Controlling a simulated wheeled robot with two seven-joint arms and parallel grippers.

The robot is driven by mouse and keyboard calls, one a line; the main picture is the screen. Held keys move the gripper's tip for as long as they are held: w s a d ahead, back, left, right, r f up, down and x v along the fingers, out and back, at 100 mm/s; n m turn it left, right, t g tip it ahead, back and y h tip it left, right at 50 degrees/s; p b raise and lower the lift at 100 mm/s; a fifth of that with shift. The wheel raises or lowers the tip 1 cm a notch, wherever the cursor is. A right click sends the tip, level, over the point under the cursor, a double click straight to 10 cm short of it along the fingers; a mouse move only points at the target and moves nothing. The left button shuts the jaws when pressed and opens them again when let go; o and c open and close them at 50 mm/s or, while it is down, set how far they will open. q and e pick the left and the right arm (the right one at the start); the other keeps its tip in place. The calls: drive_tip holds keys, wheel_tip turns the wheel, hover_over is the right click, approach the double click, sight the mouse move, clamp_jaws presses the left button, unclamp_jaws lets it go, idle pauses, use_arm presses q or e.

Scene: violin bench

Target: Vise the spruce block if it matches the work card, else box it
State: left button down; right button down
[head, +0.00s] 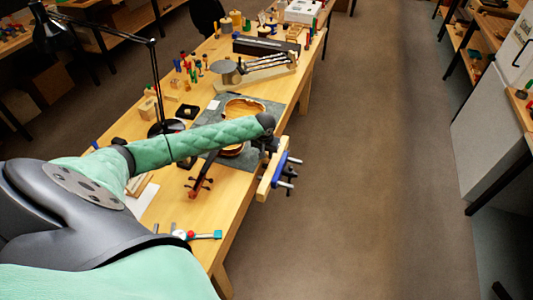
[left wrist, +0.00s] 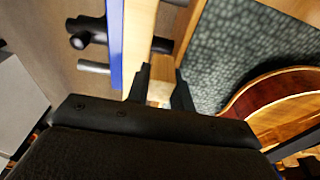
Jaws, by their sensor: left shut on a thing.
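My left gripper (left wrist: 162,88) is shut on a small pale wooden block (left wrist: 160,92), the spruce block by its look. The block sits between the two dark fingertips, beside the vise opening. I cannot tell whether it is above the opening or inside it. The vise (head: 272,178) has a wooden jaw with a blue part, at the bench's right edge. Its jaw (left wrist: 139,45) stands apart from the bench edge in the left wrist view. In the head view my left arm hides the block. A small white card (head: 213,104) lies on the bench, its writing unreadable. My right gripper is out of view.
A violin body (head: 243,108) lies on a grey mat (head: 213,119), close to the gripper. A black lamp (head: 153,75) stands at the left. A teal-ended tool (head: 206,235) lies near the front.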

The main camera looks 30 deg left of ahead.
use_arm(q)
drive_tip(key=shift+f, duration=0.6)
drive_tip(key=shift+r, duration=0.1)
drive_tip(key=shift+r+p, duration=0.45)
drive_tip(key=shift+p, duration=0.15)
drive_tip(key=shift+p, duration=1.2)
idle(1.6)
drive_tip(key=shift+f, duration=0.55)
idle(0.4)
drive_tip(key=c, duration=1.1)
unclamp_jaws()
drive_tip(key=shift+c, duration=0.2)
drive_tip(key=shift+a, duration=0.15)
